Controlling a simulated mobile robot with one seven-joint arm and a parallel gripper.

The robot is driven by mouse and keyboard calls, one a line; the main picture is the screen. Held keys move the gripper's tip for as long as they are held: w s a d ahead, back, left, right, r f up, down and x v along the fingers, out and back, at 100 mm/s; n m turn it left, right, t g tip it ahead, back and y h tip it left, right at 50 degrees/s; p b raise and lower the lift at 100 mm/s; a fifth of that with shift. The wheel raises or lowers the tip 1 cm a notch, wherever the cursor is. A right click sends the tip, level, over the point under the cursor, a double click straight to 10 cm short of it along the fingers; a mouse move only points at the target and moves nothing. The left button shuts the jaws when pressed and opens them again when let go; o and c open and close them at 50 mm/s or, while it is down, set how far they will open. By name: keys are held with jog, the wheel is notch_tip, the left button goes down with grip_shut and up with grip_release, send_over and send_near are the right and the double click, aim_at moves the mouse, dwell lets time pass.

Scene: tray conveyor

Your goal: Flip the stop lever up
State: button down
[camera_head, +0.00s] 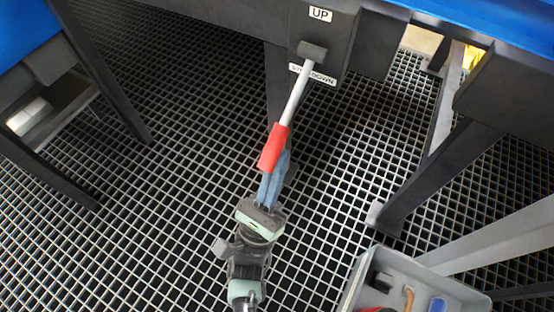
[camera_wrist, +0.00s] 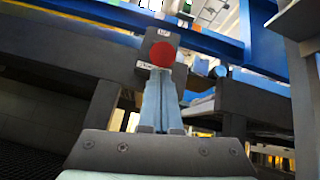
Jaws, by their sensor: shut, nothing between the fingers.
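The stop lever (camera_head: 293,106) is a grey rod with a red grip (camera_head: 273,148), hinged at a dark block (camera_head: 312,51) on the conveyor frame. In the wrist view the round red grip end (camera_wrist: 162,54) shows just beyond the closed fingertips (camera_wrist: 160,76). I cannot tell whether they touch.
Dark conveyor legs (camera_head: 440,170) stand to the right, and another dark frame (camera_head: 95,90) stands at the left. A grey bin (camera_head: 440,283) with tools is at the bottom right. Open grid floor (camera_head: 150,210) lies around my arm.

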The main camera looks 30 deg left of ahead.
jog(key=shift+s+r+g+p, duration=0.35)
jog(key=shift+r+p, duration=0.1)
jog(key=shift+p, duration=0.6)
